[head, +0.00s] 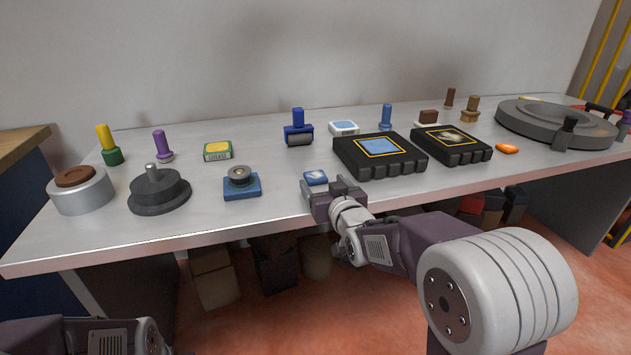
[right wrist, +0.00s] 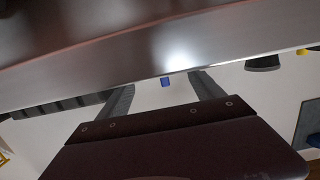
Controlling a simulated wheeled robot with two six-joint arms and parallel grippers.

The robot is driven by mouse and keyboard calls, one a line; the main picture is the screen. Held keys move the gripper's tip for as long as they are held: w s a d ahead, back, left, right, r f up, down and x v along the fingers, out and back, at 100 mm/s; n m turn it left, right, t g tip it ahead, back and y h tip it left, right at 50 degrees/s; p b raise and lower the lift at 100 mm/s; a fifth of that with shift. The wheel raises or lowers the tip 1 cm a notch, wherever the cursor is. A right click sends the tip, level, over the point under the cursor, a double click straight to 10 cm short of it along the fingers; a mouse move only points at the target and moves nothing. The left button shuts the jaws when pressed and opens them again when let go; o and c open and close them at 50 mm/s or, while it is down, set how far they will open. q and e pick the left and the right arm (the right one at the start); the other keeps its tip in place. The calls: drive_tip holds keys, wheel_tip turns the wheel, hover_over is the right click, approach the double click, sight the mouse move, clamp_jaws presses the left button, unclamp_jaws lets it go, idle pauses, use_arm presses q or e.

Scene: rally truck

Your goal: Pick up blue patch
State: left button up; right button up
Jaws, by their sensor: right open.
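A small blue patch (head: 316,177) with a pale mark lies flat on the grey table near its front edge in the head view. My right gripper (head: 331,188) is open at the front edge, with its fingers close to the patch; I cannot tell whether they touch it. Part of the patch may be hidden by the gripper. In the right wrist view, the open fingers (right wrist: 163,92) point at the table, and a small blue thing (right wrist: 165,82) shows between them; I cannot tell whether it is the patch. My left gripper is out of view.
A black case with a blue panel (head: 380,155) stands just right of the patch, with another black case (head: 450,144) beyond. A blue block with a round top (head: 241,184) is to the left, a blue stamp (head: 298,131) behind. Bare table (head: 280,205) separates them.

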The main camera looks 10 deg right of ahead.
sight(317, 178)
drive_tip(key=w, duration=0.2)
drive_tip(key=w+f+b, duration=0.1)
drive_tip(key=w, duration=0.2)
drive_tip(key=shift+a, duration=0.2)
drive_tip(key=shift+r, duration=0.1)
drive_tip(key=c, duration=1.5)
drive_tip(key=shift+o, duration=0.2)
wheel_tip(317, 178, up, 5)
drive_tip(key=p, duration=0.2)
drive_tip(key=shift+p, duration=0.4)
drive_tip(key=d+r+p, duration=0.2)
drive_tip(key=d, duration=0.1)
drive_tip(key=d+r+p, duration=0.2)
drive_tip(key=d, duration=0.2)
drive_tip(key=d+r+p, duration=0.2)
drive_tip(key=d+p, duration=0.1)
drive_tip(key=d, duration=0.1)
drive_tip(key=shift+w, duration=0.15)
drive_tip(key=shift+d, duration=0.4)
